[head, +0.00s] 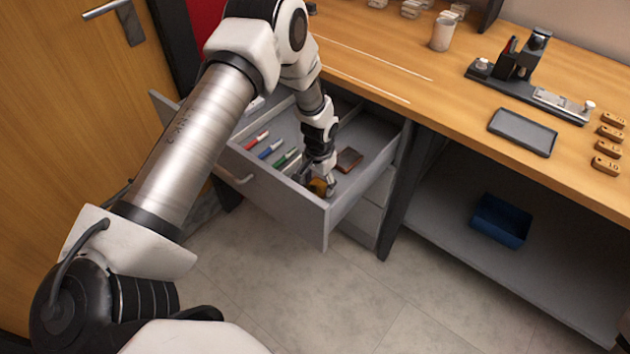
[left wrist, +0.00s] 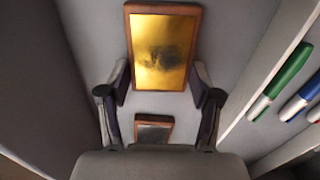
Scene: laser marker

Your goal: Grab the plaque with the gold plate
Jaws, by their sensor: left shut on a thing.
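The plaque with the gold plate (left wrist: 162,50) has a brown wooden frame and sits between my left fingers in the left wrist view. In the head view a small gold part of it (head: 317,187) shows at the gripper, inside the open drawer. My left gripper (left wrist: 162,84) is shut on this plaque's sides, near its lower end. In the head view the left gripper (head: 320,183) reaches down into the drawer's front right part. My right gripper is not in view.
The open drawer (head: 278,198) holds several markers (head: 270,149) left of the gripper, behind a thin divider (left wrist: 262,85). The wooden worktop (head: 450,95) stands right, with a grey tray (head: 522,132). A blue bin (head: 501,221) sits on the shelf below.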

